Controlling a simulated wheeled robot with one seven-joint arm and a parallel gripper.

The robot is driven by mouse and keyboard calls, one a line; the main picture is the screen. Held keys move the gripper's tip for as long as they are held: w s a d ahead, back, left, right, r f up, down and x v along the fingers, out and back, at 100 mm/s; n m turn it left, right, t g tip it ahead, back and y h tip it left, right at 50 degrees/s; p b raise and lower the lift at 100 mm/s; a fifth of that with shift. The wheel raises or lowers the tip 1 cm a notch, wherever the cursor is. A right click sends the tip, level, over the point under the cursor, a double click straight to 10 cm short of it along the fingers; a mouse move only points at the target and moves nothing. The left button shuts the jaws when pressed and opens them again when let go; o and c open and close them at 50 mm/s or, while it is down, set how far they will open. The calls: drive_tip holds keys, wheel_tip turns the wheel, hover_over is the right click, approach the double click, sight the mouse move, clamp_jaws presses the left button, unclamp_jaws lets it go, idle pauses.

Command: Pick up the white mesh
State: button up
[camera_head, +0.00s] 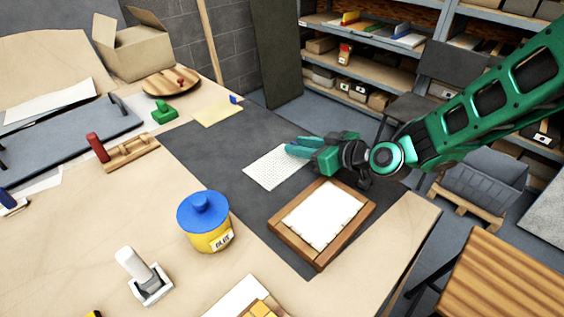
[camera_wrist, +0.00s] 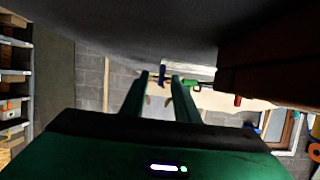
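The white mesh (camera_head: 275,168) is a thin, flat, perforated white sheet lying on the dark grey mat (camera_head: 213,145) in the head view. My gripper (camera_head: 292,146) is at its upper right edge, with the green fingers pointing left. The fingers are apart with nothing held between them. In the wrist view the two fingers (camera_wrist: 160,78) also stand apart with a gap. A pale strip (camera_wrist: 188,68) shows behind the fingertips there; I cannot tell whether it is the mesh. My gripper's height above the mat is unclear.
A wooden frame with a white sheet (camera_head: 320,215) lies just below my gripper. A yellow glue pot with blue lid (camera_head: 205,225) stands to the left. A yellow sheet (camera_head: 217,112) and green clamp (camera_head: 164,113) lie farther back. The mat left of the mesh is bare.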

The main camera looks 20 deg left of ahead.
drive_tip(key=shift+w+a+f, duration=0.25)
drive_tip(key=shift+a, duration=0.2)
clamp_jaws()
drive_tip(key=shift+r, duration=0.15)
